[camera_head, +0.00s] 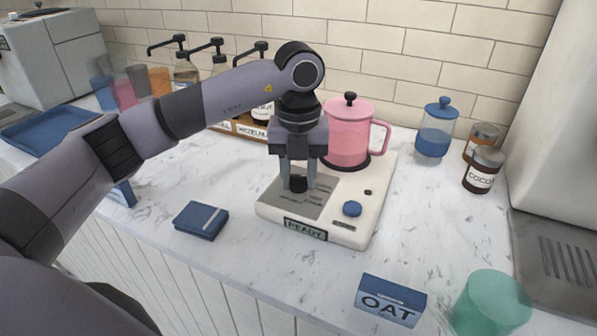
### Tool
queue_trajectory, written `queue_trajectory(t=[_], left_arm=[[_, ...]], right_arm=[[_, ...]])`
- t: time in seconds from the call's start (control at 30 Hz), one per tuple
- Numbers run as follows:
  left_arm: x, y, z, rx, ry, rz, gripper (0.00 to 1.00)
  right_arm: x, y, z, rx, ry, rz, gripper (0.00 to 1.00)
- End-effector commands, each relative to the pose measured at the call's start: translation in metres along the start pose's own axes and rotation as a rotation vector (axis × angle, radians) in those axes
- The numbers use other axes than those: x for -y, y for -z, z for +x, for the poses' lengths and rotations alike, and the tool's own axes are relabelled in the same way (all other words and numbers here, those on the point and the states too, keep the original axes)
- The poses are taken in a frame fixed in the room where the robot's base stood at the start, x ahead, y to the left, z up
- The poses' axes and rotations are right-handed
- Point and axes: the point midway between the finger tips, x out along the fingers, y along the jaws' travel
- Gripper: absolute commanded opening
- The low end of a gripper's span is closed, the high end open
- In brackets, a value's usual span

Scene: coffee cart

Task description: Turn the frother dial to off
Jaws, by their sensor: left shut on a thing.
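The frother is a white base (377,189) on the counter, with a pink lidded jug (348,135) standing on its back part. A dark dial (298,186) sits on the grey panel (321,197) at the base's left. My left gripper (297,178) points straight down and is shut on this dial. The fingers hide much of the dial, so I cannot tell its setting. Small labels are printed on the panel around it, too small to read surely. A blue knob (352,208) is on the base's right, and the front display (305,229) reads READY. My right gripper is out of view.
A blue folded cloth or booklet (201,220) lies left of the frother. An OAT carton (390,300) and a green cup (490,304) are at the front right. A blue-lidded jar (435,130) and cocoa jar (484,170) stand behind right. Pump bottles stand behind my arm.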

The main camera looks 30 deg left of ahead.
Motion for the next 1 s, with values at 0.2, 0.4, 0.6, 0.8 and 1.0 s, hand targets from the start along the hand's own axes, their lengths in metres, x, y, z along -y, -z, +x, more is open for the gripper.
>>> queue_trajectory(t=[0.2, 0.4, 0.6, 0.8, 1.0], left_arm=[[0.000, -0.002, -0.003, 0.006, 0.004, -0.208, 0.06], [0.000, -0.002, -0.003, 0.006, 0.004, -0.398, 0.06], [0.000, -0.002, -0.004, 0.006, 0.006, -0.588, 0.06], [0.000, -0.002, -0.004, 0.006, 0.006, -0.775, 0.06], [0.000, -0.002, -0.004, 0.007, 0.006, -0.942, 0.06]], right_arm=[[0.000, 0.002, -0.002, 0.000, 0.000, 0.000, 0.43], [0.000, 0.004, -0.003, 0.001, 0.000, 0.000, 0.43], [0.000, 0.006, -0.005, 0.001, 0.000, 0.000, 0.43], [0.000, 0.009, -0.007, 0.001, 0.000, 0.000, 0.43], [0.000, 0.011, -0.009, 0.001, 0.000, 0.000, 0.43]])
